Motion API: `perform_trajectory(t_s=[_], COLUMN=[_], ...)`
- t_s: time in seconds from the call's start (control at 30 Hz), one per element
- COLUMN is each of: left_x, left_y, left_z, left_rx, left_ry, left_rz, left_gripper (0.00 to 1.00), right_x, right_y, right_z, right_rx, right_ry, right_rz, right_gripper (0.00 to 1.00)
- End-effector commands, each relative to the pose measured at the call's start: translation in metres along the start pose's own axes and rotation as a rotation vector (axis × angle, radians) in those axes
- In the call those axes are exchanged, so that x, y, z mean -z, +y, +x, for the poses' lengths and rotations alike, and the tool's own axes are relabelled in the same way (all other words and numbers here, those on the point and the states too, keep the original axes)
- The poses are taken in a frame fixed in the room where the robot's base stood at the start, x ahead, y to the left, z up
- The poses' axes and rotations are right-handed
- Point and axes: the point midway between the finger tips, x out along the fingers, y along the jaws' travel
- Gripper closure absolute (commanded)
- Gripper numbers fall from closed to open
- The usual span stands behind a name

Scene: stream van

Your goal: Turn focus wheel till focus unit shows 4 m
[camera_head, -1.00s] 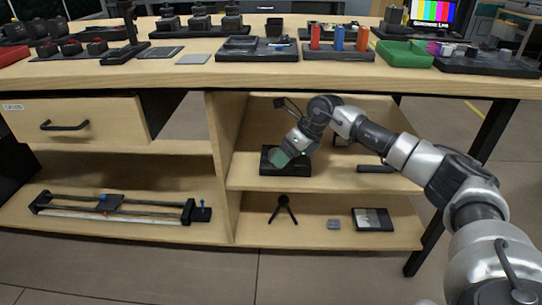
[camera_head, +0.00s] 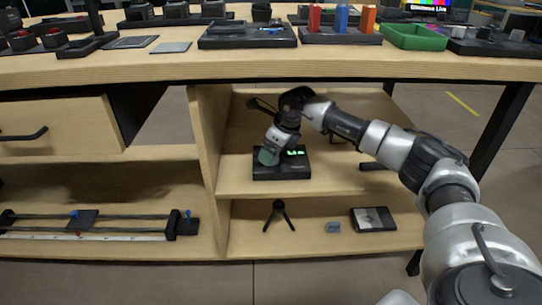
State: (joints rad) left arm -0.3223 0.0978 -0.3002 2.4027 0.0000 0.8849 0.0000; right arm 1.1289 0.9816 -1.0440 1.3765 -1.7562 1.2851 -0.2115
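The focus unit (camera_head: 282,172), a black box with a green lit display (camera_head: 296,153), sits on the middle shelf under the worktop. The digits are too small to read. My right gripper (camera_head: 267,157) reaches in from the right and points down at the left part of the unit's top. Its greenish fingertip area covers that part, so the focus wheel is hidden. I cannot tell whether the fingers are open, shut or touching the wheel. My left gripper is out of view.
The worktop (camera_head: 240,67) overhangs the shelf, and a wooden divider (camera_head: 207,150) stands left of the unit. A small tripod (camera_head: 279,214), a grey block (camera_head: 333,227) and a flat dark box (camera_head: 373,219) are on the lower shelf. A slider rail (camera_head: 100,228) lies at lower left.

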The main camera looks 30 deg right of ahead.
Motion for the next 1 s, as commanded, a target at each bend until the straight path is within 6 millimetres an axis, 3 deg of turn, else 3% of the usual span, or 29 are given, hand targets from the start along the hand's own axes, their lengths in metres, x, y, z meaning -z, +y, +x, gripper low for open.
perform_trajectory(t_s=[0.13, 0.43, 0.73, 1.0], left_x=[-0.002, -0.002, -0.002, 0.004], left_y=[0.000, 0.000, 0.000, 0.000], left_z=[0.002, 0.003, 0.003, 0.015], left_rx=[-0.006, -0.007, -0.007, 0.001], left_ry=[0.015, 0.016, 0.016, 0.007], left_rz=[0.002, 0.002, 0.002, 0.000], left_gripper=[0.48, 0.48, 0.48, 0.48], right_x=[0.001, 0.000, 0.000, -0.001], right_y=[0.000, 0.000, 0.000, 0.001], right_z=[0.012, 0.013, 0.013, 0.010], right_rx=[0.000, 0.000, 0.000, 0.031], right_ry=[0.001, 0.000, 0.000, 0.001], right_rz=[0.000, 0.000, 0.000, 0.078], right_gripper=[0.23, 0.25, 0.70, 0.70])
